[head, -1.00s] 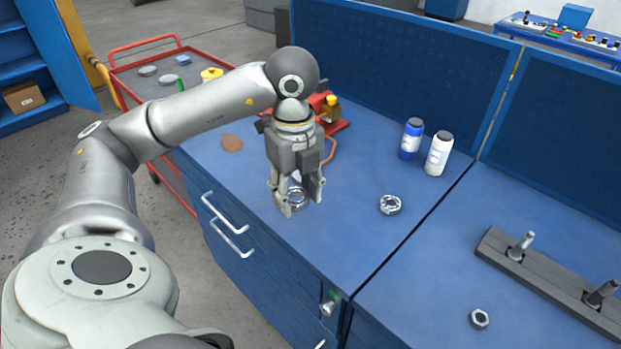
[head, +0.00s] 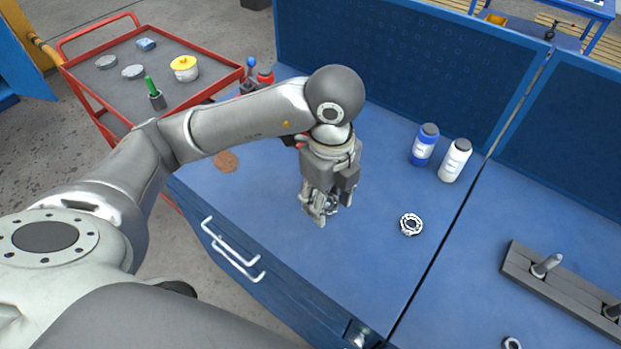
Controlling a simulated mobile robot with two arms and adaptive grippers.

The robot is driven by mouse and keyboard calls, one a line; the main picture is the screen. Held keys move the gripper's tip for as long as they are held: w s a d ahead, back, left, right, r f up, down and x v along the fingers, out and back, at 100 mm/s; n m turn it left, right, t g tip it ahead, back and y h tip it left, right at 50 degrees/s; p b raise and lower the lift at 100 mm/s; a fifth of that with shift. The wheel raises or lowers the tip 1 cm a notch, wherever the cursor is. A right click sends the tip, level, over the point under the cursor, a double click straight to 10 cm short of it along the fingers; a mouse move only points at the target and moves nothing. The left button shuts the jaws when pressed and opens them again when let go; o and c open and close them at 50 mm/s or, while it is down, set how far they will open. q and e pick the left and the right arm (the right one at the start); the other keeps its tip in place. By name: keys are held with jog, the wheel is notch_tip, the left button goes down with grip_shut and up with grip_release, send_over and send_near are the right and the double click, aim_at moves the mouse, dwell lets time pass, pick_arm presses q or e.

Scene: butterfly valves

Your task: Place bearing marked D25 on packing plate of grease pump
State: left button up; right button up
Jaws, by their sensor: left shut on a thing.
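My left gripper (head: 320,214) hangs over the blue bench and is shut on a metal ring-like bearing (head: 332,203), which is partly hidden by the fingers. A second bearing (head: 411,224) lies on the bench to the right, and another small ring (head: 512,343) lies at the bottom right. No D25 marking can be read on any of them. A flat brown round plate (head: 226,161) lies on the bench left of the gripper. Red parts (head: 290,139) show behind my arm; the rest is hidden, and I cannot tell the grease pump's shape. My right gripper is not in view.
A blue bottle (head: 424,145) and a white bottle (head: 455,160) stand near the back panel. A grey bar with upright pins (head: 547,266) lies at right. A red-framed trolley (head: 77,92) holds discs and a yellow-lidded pot (head: 184,68). The bench front is clear.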

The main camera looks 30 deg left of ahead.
pick_arm(q)
jog(key=w+a+f, duration=0.2)
jog(key=w, duration=0.1)
jog(key=w+a+f, duration=0.2)
jog(key=w+f, duration=0.1)
jog(key=w+a+f, duration=0.2)
jog(key=w+f, duration=0.1)
jog(key=shift+w+a+f+p, duration=0.15)
jog(key=shift+a+f+p, duration=0.15)
jog(key=shift+p, duration=0.1)
jog(key=shift+w+a+f, duration=0.15)
jog(key=shift+a+f, duration=0.05)
notch_tip(320, 180, down, 3)
jog(key=shift+w+r+p, duration=0.1)
jog(key=shift+p, duration=0.85)
jog(key=shift+f, duration=0.2)
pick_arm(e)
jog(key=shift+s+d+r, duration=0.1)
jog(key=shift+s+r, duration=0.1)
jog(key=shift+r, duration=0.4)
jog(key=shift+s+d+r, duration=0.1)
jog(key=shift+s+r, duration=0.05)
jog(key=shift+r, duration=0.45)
pick_arm(q)
jog(key=shift+f, duration=0.1)
jog(key=o, duration=1.1)
jog(key=shift+f, duration=0.1)
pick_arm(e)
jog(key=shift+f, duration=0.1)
